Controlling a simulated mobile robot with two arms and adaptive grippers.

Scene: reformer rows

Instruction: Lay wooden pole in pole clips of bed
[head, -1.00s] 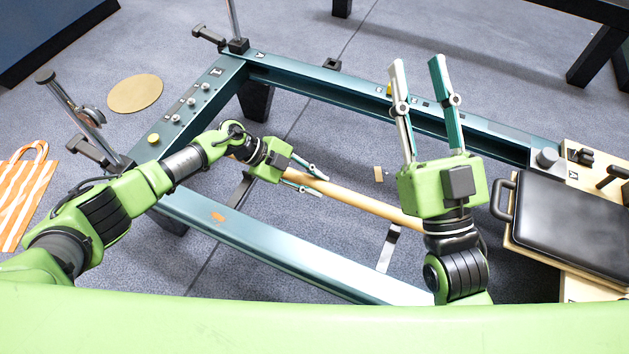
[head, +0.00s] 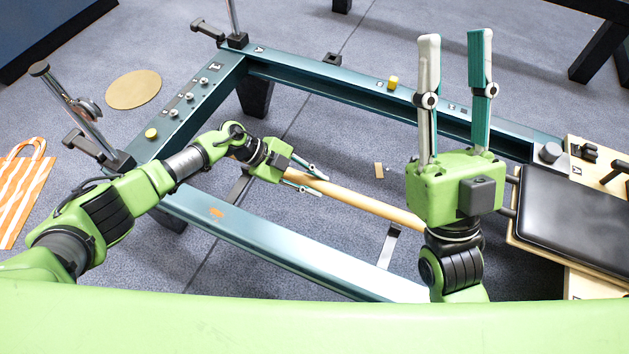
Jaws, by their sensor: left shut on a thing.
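The wooden pole (head: 360,202) is a long tan rod slanting across the open middle of the teal bed frame (head: 270,243). My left gripper (head: 321,182) is shut around the pole towards its left part. The pole's right end passes behind my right gripper's body, so that end is hidden. My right gripper (head: 455,37) points upward with two fingers apart and nothing between them. Black brackets (head: 207,29) stick out at the frame's left end, and a small dark fitting (head: 332,59) sits at the far rail. I cannot tell which are the pole clips.
A black padded carriage (head: 575,220) on a wooden base fills the frame's right end. Metal posts (head: 72,105) rise at the left end. A tan disc (head: 134,90) and a striped orange bag (head: 22,190) lie on the carpet. A yellow knob (head: 392,82) stands on the far rail.

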